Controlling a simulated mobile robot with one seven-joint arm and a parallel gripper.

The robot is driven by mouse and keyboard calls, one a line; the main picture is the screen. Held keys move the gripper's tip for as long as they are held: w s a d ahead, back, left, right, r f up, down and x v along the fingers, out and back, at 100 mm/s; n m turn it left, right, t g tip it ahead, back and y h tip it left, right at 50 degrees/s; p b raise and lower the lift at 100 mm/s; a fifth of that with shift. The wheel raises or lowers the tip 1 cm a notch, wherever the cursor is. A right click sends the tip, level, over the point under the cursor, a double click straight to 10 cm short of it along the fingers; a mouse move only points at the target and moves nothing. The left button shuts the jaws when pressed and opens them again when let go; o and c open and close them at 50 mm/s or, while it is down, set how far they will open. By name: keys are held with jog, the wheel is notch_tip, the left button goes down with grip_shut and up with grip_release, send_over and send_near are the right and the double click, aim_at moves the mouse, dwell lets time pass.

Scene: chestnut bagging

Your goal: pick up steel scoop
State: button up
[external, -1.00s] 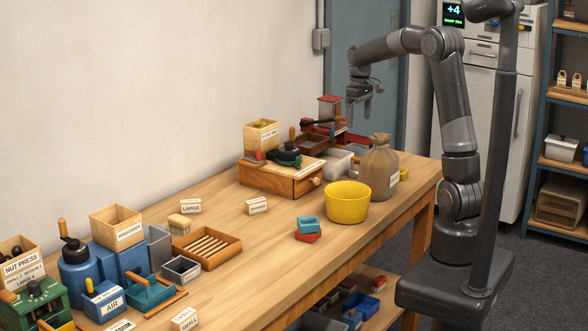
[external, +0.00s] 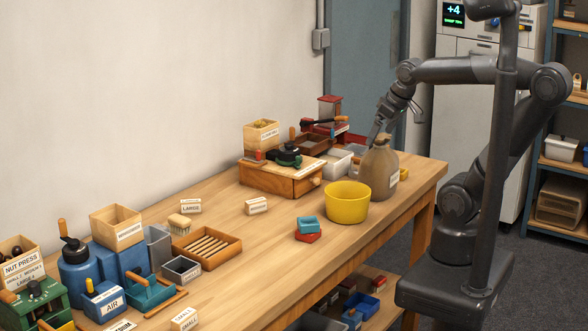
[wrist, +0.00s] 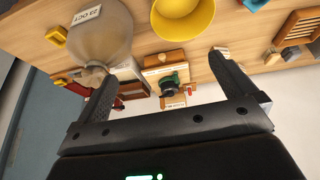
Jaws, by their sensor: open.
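I cannot make out the steel scoop for certain in either view. A small grey shape (external: 356,150) shows beside the white tray (external: 336,163), behind the sack, but it is too small to identify. My gripper (external: 375,137) is tilted downward just above and behind the brown tied sack (external: 378,172), which hides part of the area there. In the wrist view my gripper (wrist: 163,70) has its two fingers wide apart with nothing between them. The sack (wrist: 98,32) is close beyond the left finger.
A yellow bowl (external: 347,203) stands in front of the sack. A wooden box with a green-and-black device (external: 285,178) and a red machine (external: 330,108) stand by the wall. A small yellow box (external: 404,175) is right of the sack.

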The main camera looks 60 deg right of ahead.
jog(key=s, duration=0.1)
jog(key=s+a+f, duration=0.1)
jog(key=s, duration=0.1)
jog(key=shift+a+f+t, duration=0.2)
jog(key=shift+a+t, duration=0.05)
jog(key=shift+t, duration=0.05)
jog(key=c, duration=1.4)
jog(key=shift+w, duration=0.15)
jog(key=g, duration=0.2)
send_over(358, 158)
jog(key=s, duration=0.2)
notch_tip(358, 158, down, 10)
jog(key=r, duration=0.1)
jog(key=x, duration=0.5)
jog(key=shift+s+d+f, duration=0.1)
jog(key=shift+s+d, duration=0.1)
jog(key=shift+s, duration=0.05)
jog(key=shift+a+x, duration=0.15)
jog(key=shift+x, duration=1.3)
jog(key=shift+a+x, duration=0.15)
jog(key=shift+x, duration=1.35)
